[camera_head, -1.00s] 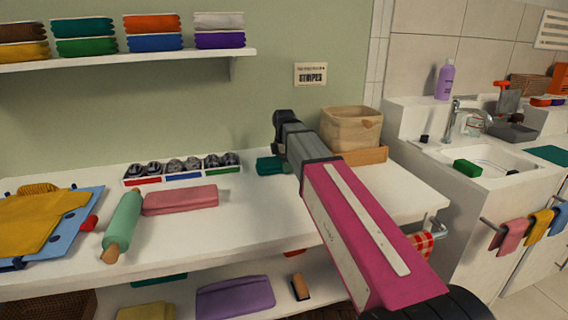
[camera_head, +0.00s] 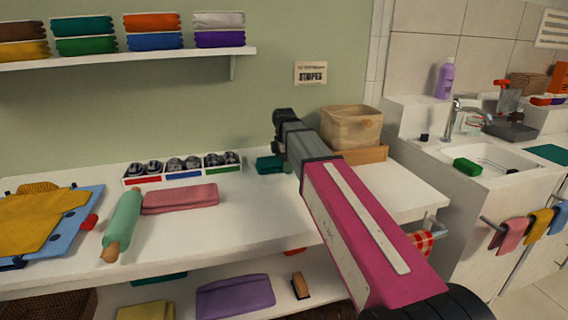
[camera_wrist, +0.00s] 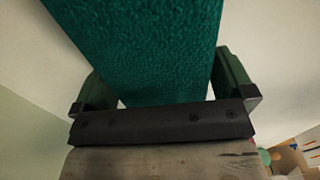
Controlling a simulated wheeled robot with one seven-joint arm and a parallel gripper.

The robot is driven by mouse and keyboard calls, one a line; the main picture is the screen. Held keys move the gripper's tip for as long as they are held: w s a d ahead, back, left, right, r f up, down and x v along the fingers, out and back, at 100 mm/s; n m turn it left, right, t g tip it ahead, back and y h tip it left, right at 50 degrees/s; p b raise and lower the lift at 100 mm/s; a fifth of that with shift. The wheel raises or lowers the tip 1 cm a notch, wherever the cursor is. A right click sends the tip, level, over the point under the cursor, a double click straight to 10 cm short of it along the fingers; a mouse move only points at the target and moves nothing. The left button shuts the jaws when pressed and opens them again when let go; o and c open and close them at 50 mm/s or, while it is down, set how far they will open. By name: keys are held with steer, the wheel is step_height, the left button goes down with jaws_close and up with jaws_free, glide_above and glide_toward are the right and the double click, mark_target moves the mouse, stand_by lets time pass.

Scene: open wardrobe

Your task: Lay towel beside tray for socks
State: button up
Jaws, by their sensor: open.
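A teal folded towel (camera_head: 268,164) lies on the white tabletop, right of the sock tray and apart from it. In the wrist view the towel (camera_wrist: 145,45) runs between the two green fingers of my gripper (camera_wrist: 165,85). The fingers are open, with a narrow gap at each side of the towel. In the head view my forearm and wrist hide most of my gripper. The sock tray (camera_head: 183,177) is white with red, blue and green front labels. It holds several rolled grey socks. A pink folded towel (camera_head: 180,198) lies just in front of the tray.
A green rolling pin (camera_head: 123,220) and a yellow garment on a blue board (camera_head: 82,222) lie at left. A beige basket (camera_head: 350,127) stands behind my arm. A shelf (camera_head: 120,59) with folded cloths hangs above. The tabletop between the tray and the teal towel is clear.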

steer(key=shift+r, duration=4.4)
